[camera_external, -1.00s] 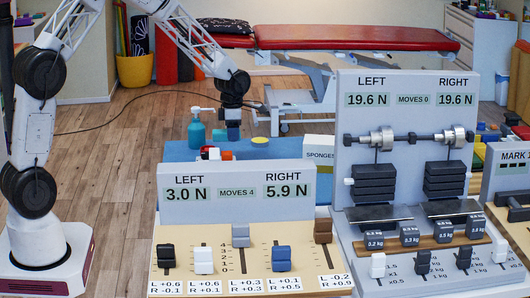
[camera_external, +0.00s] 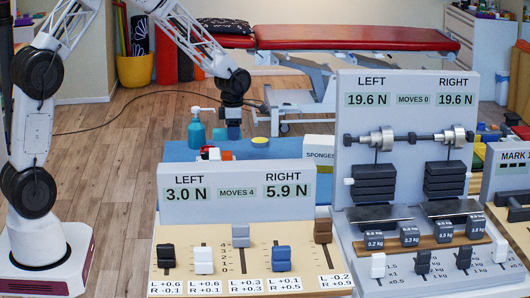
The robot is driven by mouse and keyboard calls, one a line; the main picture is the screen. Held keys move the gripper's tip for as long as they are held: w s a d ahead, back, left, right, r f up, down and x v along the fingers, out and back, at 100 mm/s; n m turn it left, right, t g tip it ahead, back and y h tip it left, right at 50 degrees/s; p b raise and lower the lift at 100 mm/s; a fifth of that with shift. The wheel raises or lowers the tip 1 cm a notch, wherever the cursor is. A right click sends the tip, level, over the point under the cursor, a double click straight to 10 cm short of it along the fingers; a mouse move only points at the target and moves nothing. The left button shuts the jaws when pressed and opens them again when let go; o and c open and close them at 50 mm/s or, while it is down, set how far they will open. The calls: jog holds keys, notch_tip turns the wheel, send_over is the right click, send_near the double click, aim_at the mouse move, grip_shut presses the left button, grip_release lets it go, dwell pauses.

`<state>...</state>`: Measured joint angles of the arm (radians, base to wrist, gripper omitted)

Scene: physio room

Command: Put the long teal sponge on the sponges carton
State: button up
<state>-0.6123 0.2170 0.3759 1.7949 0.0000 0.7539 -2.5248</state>
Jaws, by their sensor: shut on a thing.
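My gripper (camera_external: 233,123) hangs above the blue table surface, behind the panel with the 3.0 N and 5.9 N readings. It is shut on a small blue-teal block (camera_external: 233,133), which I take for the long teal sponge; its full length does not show. The sponges carton (camera_external: 319,149) is a white box marked SPONGES, to the right of my gripper. The two grey panels hide its lower and right parts. The held block is apart from the carton.
A teal pump bottle (camera_external: 196,130) stands left of my gripper. A yellow round thing (camera_external: 261,142) lies between gripper and carton. The tall grey weight panel (camera_external: 405,95) rises right of the carton.

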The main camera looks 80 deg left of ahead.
jog(key=w+d+r+m, duration=0.3)
jog(key=w+d+m, duration=0.3)
jog(key=d+m, duration=0.2)
jog(key=w+d+r+m, duration=0.4)
jog(key=w+d+m, duration=0.3)
jog(key=m, duration=0.3)
jog(key=shift+w+d+r, duration=0.15)
jog(key=shift+w+d, duration=0.05)
jog(key=shift+d, duration=0.35)
send_over(323, 142)
jog(key=shift+s+d+f, duration=0.1)
jog(key=shift+s+f, duration=0.25)
jog(key=shift+f, duration=0.35)
jog(key=shift+w, duration=0.1)
jog(key=shift+w+f, duration=0.1)
jog(key=shift+w, duration=0.1)
jog(key=shift+w+f, duration=0.1)
jog(key=shift+f, duration=1.6)
